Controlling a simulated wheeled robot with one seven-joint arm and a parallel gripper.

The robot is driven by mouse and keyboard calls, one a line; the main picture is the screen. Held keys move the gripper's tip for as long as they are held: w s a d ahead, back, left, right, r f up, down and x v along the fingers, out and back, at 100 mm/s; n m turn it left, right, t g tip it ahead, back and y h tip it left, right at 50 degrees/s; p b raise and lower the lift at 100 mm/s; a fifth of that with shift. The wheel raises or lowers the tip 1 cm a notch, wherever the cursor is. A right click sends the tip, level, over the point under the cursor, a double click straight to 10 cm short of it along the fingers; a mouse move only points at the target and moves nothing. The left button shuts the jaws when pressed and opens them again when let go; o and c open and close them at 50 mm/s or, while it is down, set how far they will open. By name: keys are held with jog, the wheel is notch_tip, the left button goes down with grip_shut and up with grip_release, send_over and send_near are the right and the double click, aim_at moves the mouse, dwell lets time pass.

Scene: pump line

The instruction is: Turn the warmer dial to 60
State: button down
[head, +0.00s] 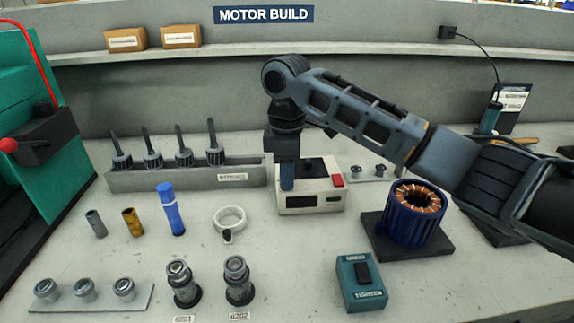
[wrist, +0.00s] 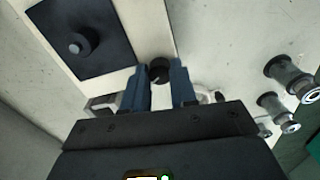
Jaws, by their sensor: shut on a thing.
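The warmer (head: 322,192) is a cream box with a dark top plate, a small dark display on its front and a red button at its right corner. The dial (wrist: 160,69) is a small black knob in the wrist view, between my two blue fingertips. My gripper (wrist: 161,84) points down and is shut on the dial. In the head view my gripper (head: 287,184) is at the left part of the warmer and hides the dial. The dial's scale and setting cannot be read.
A dark plate with a round peg (wrist: 78,43) is close beside my fingers. A tool rack (head: 190,177) stands left of the warmer, a white ring (head: 230,216) in front left, a blue stator (head: 412,222) to the right. A teal switch box (head: 360,282) is nearer.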

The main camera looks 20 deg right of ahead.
jog(key=shift+n+p, duration=0.3)
jog(key=shift+n, duration=0.2)
jog(key=c, duration=0.9)
grip_release()
notch_tip(320, 180, up, 8)
jog(key=shift+f, duration=0.1)
